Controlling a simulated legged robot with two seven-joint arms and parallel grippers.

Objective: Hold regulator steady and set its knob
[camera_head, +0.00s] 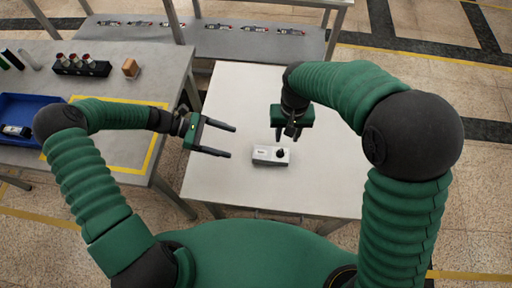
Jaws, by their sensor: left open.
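The regulator (268,156) is a small pale box with a label, lying near the middle of the white table. Its black round knob (281,153) is on the right part of its top. My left gripper (232,141) is open and empty, left of the regulator and apart from it, with its fingers pointing right. My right gripper (286,137) is above and just behind the regulator, with its fingers pointing down. Its fingers look small and dark, and I cannot tell whether they are apart or touch the regulator.
The white table (320,185) is otherwise clear. A grey table (150,95) at left carries a blue bin (35,108), a black rack (82,68) with several fittings and a tan block (130,68). A grey bench (250,42) behind holds several small parts.

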